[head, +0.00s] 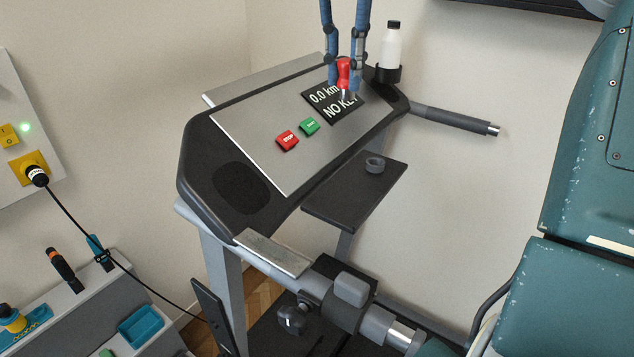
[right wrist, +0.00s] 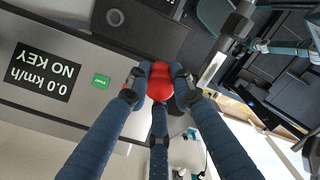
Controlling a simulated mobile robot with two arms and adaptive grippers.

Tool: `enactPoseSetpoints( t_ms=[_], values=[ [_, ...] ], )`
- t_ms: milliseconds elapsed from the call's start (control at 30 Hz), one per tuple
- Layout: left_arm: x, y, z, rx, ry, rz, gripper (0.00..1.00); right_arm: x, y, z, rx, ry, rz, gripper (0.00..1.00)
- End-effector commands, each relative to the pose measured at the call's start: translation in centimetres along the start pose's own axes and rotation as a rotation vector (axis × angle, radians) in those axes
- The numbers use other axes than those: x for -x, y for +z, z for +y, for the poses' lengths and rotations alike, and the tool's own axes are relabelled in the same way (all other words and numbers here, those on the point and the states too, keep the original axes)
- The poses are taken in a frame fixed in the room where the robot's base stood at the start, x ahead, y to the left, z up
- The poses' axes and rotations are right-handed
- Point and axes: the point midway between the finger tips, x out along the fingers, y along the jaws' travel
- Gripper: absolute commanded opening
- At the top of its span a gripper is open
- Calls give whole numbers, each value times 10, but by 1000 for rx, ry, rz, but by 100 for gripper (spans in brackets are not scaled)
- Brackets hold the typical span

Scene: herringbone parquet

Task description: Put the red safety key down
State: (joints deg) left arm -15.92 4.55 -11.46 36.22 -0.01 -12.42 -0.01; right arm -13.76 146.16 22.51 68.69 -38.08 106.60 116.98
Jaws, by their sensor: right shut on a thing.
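The red safety key (head: 343,70) is in my right gripper (head: 345,84), above the far end of the treadmill console (head: 240,125) in the head view. A pale metallic end points down below the red part. In the right wrist view, the blue fingers of my right gripper (right wrist: 158,88) are shut around the red key (right wrist: 160,78). The console display (head: 325,100) reads 0.0 km/h and NO KEY; the key and gripper partly cover it. My left gripper is not in view.
A dark side tray (head: 335,198) with a small grey ring (head: 375,164) is beside the console. A white bottle (head: 391,48) stands in a holder at its far corner. Red (head: 287,140) and green (head: 309,126) buttons sit on the console. A handlebar (head: 455,119) sticks out right.

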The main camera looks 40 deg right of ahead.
Motion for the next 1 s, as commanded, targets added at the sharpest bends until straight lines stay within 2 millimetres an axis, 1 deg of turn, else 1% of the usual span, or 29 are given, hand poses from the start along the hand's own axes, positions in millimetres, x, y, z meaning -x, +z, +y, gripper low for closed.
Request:
enactPoseSetpoints(
  t_ms=[33, 67, 100, 167, 233, 300, 400, 500, 567, 633, 700, 800, 833, 900, 1000],
  values=[
    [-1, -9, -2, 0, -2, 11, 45, 2, -2, -1, 4, 5, 0, 0],
    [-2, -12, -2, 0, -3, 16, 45, 0, -2, -1, 5, 6, 0, 0],
    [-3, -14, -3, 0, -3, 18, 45, -4, -3, -1, 7, 7, -1, 0],
    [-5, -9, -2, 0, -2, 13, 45, -14, -3, -2, 8, 6, -1, 0],
    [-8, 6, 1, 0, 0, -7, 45, -31, -3, -2, 8, 4, -1, 0],
    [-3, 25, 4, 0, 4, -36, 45, -49, -3, -2, 10, 2, 2, 0],
    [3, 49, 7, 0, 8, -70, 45, -75, -3, -2, 10, 1, 4, 0],
    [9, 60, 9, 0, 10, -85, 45, -102, -3, -2, 8, 1, 2, 0],
    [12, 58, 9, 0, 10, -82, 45, -116, -4, -2, 9, 1, 3, 0],
    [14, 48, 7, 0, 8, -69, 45, -130, -4, -2, 8, 2, 2, 0],
    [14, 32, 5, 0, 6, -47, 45, -141, -4, -2, 7, 4, 4, 0],
    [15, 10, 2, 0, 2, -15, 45, -150, -4, 0, 6, 6, 1, 0],
    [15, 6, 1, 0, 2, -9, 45, -152, -4, 0, 6, 6, 1, 0],
    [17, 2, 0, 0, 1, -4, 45, -159, -4, 0, 5, 6, 3, 0],
    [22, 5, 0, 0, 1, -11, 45, -174, -4, -1, 6, 3, 2, 0]
  ],
)
